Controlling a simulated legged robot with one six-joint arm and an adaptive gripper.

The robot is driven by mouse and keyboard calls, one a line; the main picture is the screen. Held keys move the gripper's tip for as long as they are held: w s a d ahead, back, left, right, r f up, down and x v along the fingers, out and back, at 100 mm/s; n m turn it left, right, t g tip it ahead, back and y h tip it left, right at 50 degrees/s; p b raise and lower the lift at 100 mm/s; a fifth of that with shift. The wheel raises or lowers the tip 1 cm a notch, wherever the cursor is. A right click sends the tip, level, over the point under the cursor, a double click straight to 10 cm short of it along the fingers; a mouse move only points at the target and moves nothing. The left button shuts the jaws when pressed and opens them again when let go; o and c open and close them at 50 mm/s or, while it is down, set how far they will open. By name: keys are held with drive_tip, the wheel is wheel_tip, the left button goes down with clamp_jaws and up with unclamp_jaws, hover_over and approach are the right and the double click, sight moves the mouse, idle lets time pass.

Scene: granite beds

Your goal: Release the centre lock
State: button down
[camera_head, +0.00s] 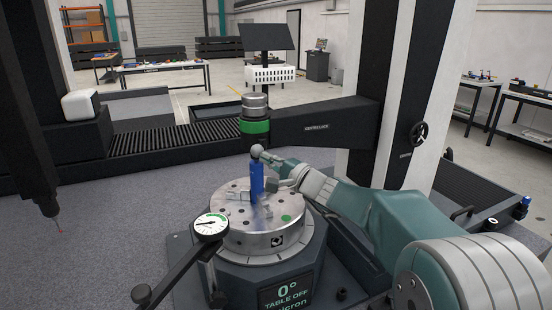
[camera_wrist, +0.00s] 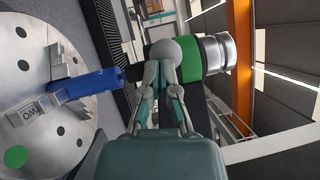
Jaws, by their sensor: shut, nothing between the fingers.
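The centre lock is a dark horizontal arm (camera_head: 318,127) with a small label. At its left end is an upright knob with a green ring (camera_head: 255,127) and a steel cap (camera_head: 255,104). In the wrist view the green ring (camera_wrist: 216,54) and steel cap (camera_wrist: 231,51) appear sideways. My gripper (camera_head: 258,151) is shut and empty, just below the knob.
A blue cylinder (camera_head: 257,181) stands on the round steel table (camera_head: 238,240), close under my gripper; it also shows in the wrist view (camera_wrist: 90,83). A dial gauge (camera_head: 211,226) stands at the table's front left. A dark probe (camera_head: 50,205) hangs at the left.

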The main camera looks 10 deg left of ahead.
drive_tip(key=shift+s+a, duration=0.2)
drive_tip(key=shift+a, duration=1.15)
drive_tip(key=shift+s+a, duration=0.15)
drive_tip(key=shift+a, duration=1.3)
